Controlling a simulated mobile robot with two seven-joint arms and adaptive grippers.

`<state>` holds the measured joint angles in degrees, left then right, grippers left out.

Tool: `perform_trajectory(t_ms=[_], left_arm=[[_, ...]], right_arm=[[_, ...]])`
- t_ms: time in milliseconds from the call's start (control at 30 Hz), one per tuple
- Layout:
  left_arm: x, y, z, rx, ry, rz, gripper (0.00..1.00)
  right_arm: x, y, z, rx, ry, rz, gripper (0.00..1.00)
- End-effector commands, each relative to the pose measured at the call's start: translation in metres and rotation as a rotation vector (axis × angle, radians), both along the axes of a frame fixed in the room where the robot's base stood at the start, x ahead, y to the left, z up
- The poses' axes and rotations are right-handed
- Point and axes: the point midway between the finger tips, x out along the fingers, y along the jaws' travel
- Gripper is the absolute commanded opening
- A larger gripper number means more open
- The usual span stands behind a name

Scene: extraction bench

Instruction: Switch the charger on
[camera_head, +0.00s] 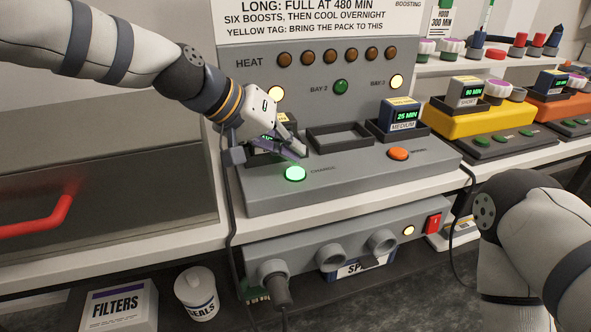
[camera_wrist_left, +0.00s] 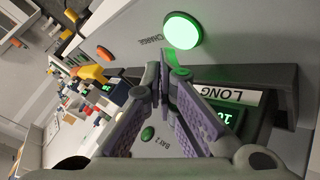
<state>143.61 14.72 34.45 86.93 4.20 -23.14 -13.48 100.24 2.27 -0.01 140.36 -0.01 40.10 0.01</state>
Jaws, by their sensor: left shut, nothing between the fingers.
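The charger (camera_head: 350,187) is a grey sloped console on the bench. Its round CHARGE button (camera_head: 295,173) glows green; the lit button also shows in the left wrist view (camera_wrist_left: 182,30). My left gripper (camera_head: 303,157) is shut and empty, its tips just above and behind the button; in the left wrist view its fingertips (camera_wrist_left: 168,62) appear close beside it. I cannot tell whether they touch. A LONG pack (camera_wrist_left: 232,110) sits in the left bay, partly hidden by the gripper. The middle bay (camera_head: 340,136) is empty. A MEDIUM pack (camera_head: 404,113) reading 25 MIN sits in the right bay.
An orange button (camera_head: 398,153) is on the charger's right. A lower grey unit with sockets (camera_head: 325,262) and a red switch (camera_head: 433,223) hangs below. A yellow unit (camera_head: 480,118) stands right. A red handle (camera_head: 40,220) is at left. My right arm is at lower right.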

Motion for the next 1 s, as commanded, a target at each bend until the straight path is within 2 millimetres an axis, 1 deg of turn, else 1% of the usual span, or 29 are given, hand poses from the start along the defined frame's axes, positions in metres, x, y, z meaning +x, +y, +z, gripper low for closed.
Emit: perform_trajectory(t_ms=[33,100,400,533,1000], left_arm=[[0.000,0.000,0.010,0.000,-0.009,0.001,0.00],[0.000,0.000,0.019,0.000,-0.010,0.000,0.00],[0.000,0.000,0.047,0.000,-0.009,0.000,0.00],[0.000,0.000,0.050,0.000,-0.006,-0.001,0.00],[0.000,0.000,0.048,0.000,-0.004,0.000,0.00]], right_arm=[[0.003,0.000,0.003,0.000,-0.012,0.000,0.88],[0.006,0.000,0.006,0.000,-0.022,0.000,0.88],[0.014,0.000,0.014,0.000,-0.052,0.000,0.88],[0.015,0.000,0.014,0.000,-0.055,0.000,0.88],[0.015,0.000,0.014,0.000,-0.053,0.000,0.88]])
